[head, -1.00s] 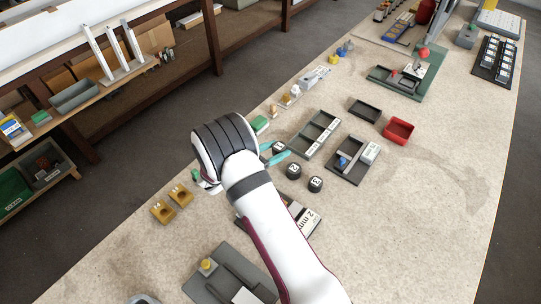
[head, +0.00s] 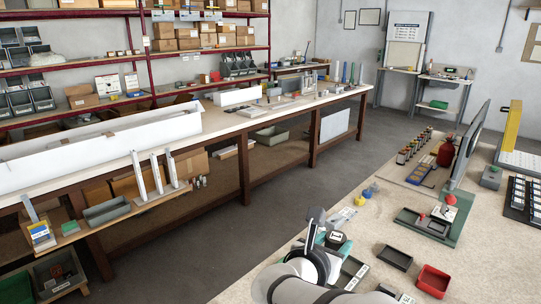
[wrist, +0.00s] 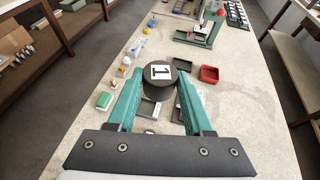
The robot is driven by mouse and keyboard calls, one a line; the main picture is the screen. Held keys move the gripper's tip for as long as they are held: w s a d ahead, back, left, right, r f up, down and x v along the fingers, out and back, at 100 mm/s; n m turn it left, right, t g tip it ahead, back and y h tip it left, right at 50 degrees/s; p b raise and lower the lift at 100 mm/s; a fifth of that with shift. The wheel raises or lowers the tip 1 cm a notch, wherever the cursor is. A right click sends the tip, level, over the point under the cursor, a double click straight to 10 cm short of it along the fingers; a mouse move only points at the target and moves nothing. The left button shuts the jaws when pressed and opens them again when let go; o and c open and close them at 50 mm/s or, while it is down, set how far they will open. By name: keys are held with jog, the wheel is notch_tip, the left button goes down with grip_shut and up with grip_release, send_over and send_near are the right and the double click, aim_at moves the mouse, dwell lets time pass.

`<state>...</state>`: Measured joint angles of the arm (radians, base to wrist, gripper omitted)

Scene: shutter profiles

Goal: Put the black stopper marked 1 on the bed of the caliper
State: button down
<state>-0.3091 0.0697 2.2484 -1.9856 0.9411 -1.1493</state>
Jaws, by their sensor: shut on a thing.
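The black stopper marked 1 (wrist: 160,76) is a short black cylinder with a white label on top. My gripper (wrist: 155,88) is shut on it, with a teal finger on each side, its label facing the wrist camera. In the head view the stopper (head: 336,239) shows at the end of my gripper (head: 330,241), held above the bench. I cannot tell for sure which object is the caliper. A device with a green base (head: 438,225) and a red knob stands farther along the bench. It also shows in the wrist view (wrist: 198,36).
A black tray (head: 395,257) and a red bin (head: 433,280) lie on the bench to the right of my gripper. A yellow piece and a blue piece (head: 368,190) sit beyond it. A monitor (head: 470,140) stands behind the green base.

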jog(key=s+a+r+n+t+y, duration=0.1)
jog(key=s+r+y, duration=0.1)
jog(key=r, duration=0.3)
jog(key=s+a+r+n+t+y, duration=0.1)
jog(key=s+a+r+n, duration=0.1)
jog(key=r, duration=0.3)
jog(key=w+d+f+n+y, duration=0.2)
jog(key=d+f, duration=0.4)
jog(key=d, duration=0.6)
jog(key=w+d+f+n+y, duration=0.1)
jog(key=w+d+f+y, duration=0.1)
jog(key=d+f, duration=0.75)
jog(key=s+d+f, duration=0.2)
jog(key=d+f, duration=0.5)
jog(key=d, duration=0.3)
jog(key=s+d+f, duration=0.3)
jog(key=d+f, duration=0.4)
jog(key=d, duration=0.2)
send_over(431, 303)
jog(key=s+a, duration=0.2)
jog(key=shift+h, duration=0.4)
notch_tip(431, 303, down, 7)
jog(key=shift+d, duration=0.15)
notch_tip(431, 303, down, 3)
jog(key=shift+w+f, duration=0.1)
jog(key=shift+f, duration=0.35)
